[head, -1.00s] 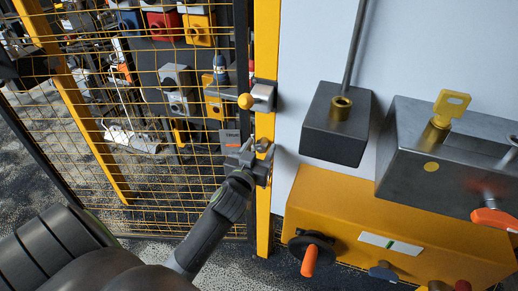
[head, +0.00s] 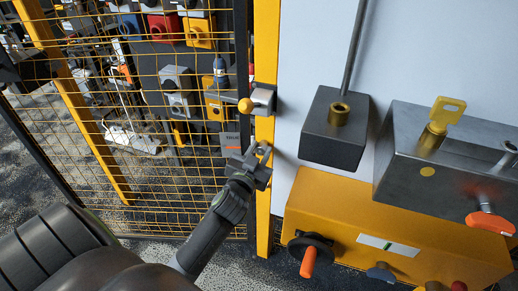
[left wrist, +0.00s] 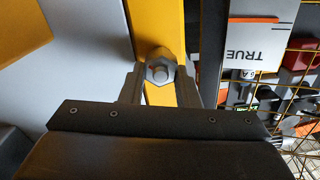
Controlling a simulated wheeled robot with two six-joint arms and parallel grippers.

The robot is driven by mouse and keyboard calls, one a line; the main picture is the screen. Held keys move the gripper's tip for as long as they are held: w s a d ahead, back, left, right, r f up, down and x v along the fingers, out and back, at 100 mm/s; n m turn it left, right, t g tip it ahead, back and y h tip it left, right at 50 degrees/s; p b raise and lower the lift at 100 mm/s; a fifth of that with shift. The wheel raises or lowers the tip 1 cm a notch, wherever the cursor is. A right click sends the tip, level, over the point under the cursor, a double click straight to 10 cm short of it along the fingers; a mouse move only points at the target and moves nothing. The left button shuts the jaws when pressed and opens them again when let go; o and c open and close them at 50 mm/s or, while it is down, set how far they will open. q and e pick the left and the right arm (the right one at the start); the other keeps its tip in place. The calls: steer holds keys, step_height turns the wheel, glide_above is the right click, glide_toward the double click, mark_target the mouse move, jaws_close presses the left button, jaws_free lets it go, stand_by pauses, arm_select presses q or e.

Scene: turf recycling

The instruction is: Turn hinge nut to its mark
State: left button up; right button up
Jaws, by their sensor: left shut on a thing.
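The hinge nut (left wrist: 160,72) is a grey hexagonal nut with a round pin end in its middle, on the yellow post (left wrist: 160,25). In the left wrist view it sits at the tips of my left gripper (left wrist: 160,80), one finger on each side. My left gripper (head: 257,156) reaches the yellow post from below in the head view and is shut on the nut, which it mostly hides there. I cannot make out the mark. My right gripper is not in view.
A latch with a yellow ball knob (head: 246,105) is on the post just above. Yellow wire mesh (head: 150,90) is at left. At right are a dark block (head: 335,145), a grey box with a yellow key (head: 443,112), and a yellow cabinet (head: 345,205) with a black handwheel (head: 312,245).

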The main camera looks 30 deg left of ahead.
arm_select(q)
steer(key=shift+r+m, duration=0.1)
steer(key=shift+m, duration=0.4)
steer(key=m+p, duration=0.2)
steer(key=m, duration=0.1)
steer(key=shift+d+m, duration=0.15)
steer(key=shift+m, duration=0.15)
steer(key=m+p, duration=0.1)
steer(key=m, duration=0.2)
steer(key=shift+f, duration=0.2)
steer(key=shift+d+f+m+p, duration=0.1)
steer(key=shift+m+p, duration=0.25)
steer(key=shift+m, duration=0.55)
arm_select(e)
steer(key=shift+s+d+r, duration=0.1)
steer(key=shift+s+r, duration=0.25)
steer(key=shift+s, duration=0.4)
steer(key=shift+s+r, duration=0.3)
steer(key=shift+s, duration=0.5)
arm_select(q)
steer(key=o, duration=1)
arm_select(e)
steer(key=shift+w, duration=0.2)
